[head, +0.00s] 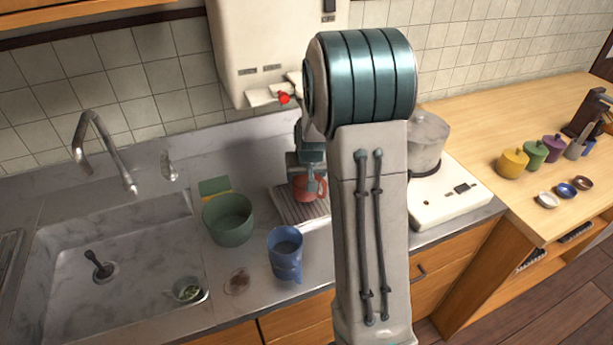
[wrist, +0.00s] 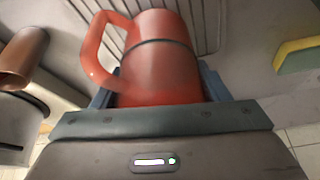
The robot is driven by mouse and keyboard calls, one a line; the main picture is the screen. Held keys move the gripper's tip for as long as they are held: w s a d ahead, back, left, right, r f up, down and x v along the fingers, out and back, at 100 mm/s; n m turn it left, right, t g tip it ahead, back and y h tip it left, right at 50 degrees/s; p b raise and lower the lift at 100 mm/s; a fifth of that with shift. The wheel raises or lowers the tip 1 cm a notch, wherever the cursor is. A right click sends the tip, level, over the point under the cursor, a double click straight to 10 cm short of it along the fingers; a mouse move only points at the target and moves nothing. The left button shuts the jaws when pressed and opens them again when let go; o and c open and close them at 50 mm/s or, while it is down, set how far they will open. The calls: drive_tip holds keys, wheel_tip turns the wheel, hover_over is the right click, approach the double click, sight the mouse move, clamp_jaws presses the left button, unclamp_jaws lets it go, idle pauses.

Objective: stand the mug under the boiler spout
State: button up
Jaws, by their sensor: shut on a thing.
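The red mug (head: 308,189) is at the drip tray (head: 288,207) on the counter, partly hidden by my gripper. My gripper (head: 308,176) is shut on the mug; in the wrist view the mug (wrist: 165,60) sits between the blue fingers, its handle to the left. The slatted tray (wrist: 210,15) shows behind it there. I cannot tell whether the mug touches the tray.
A green bowl (head: 228,220) and a blue mug-like vessel (head: 286,253) stand left of and in front of the tray. A sponge (head: 214,187) lies behind the bowl. The sink (head: 120,275) is at left. A grey pot (head: 428,140) stands on a white hob (head: 450,195) at right.

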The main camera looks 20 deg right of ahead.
drive_tip(key=shift+s+f, duration=0.2)
drive_tip(key=shift+f, duration=0.35)
drive_tip(key=shift+f, duration=0.1)
drive_tip(key=shift+f, duration=0.15)
drive_tip(key=o, duration=1)
drive_tip(key=shift+r, duration=0.2)
